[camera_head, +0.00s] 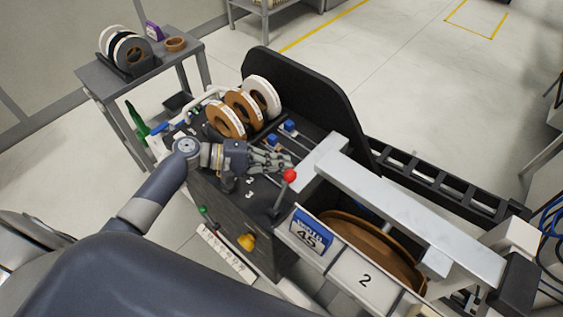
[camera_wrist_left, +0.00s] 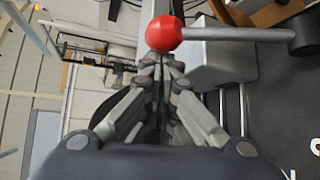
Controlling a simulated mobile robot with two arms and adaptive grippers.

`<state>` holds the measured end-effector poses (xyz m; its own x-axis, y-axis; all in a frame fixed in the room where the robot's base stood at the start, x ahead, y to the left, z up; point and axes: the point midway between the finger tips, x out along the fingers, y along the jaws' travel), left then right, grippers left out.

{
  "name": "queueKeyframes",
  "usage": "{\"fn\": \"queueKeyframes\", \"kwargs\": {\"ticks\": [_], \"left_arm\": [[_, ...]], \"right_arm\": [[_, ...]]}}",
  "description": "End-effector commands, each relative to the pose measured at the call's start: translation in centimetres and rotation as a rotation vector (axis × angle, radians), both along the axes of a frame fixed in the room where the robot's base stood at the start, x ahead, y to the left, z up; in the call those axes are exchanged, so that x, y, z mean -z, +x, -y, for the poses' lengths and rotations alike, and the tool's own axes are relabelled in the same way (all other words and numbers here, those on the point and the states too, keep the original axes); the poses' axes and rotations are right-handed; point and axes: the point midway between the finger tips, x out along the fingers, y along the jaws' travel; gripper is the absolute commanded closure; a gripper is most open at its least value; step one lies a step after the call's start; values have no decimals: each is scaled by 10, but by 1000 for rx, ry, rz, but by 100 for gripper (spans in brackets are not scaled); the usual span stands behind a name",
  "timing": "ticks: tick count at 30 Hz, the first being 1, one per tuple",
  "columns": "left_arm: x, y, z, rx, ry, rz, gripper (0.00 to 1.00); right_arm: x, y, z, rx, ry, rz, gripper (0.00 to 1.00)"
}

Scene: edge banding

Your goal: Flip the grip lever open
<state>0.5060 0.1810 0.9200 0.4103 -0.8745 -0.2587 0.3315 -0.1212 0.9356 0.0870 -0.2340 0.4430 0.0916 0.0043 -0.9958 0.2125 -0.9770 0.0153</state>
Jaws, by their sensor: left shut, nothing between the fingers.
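The grip lever (camera_head: 282,192) stands at the front of the black machine top, a grey rod with a red ball knob (camera_head: 289,175) at its upper end. My left gripper (camera_head: 288,163) reaches in from the left over the machine, its fingertips close to the red knob. In the left wrist view the gripper (camera_wrist_left: 160,68) is shut and empty, and the red knob (camera_wrist_left: 163,34) shows just beyond the fingertips, with the rod running right to a dark pivot. I cannot tell whether the fingertips touch the knob. My right gripper is not in view.
Orange and white tape rolls (camera_head: 244,105) stand behind my left gripper. A pale metal beam (camera_head: 410,210) and a large brown roll (camera_head: 375,245) lie to the right. A black panel (camera_head: 300,95) rises at the back. A side table (camera_head: 165,60) stands at upper left.

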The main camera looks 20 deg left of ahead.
Motion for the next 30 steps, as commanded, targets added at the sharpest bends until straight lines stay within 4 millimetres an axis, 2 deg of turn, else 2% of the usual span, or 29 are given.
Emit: {"fn": "queueKeyframes", "kwargs": {"ticks": [17, 23, 30], "left_arm": [[-4, -13, -3, 1, -42, 110, 100], [-6, -25, -8, 0, -82, 216, 100], [-13, -40, -13, 0, -158, 425, 100]], "right_arm": [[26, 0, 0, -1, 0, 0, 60], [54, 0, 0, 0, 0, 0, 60], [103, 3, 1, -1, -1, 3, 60]]}}
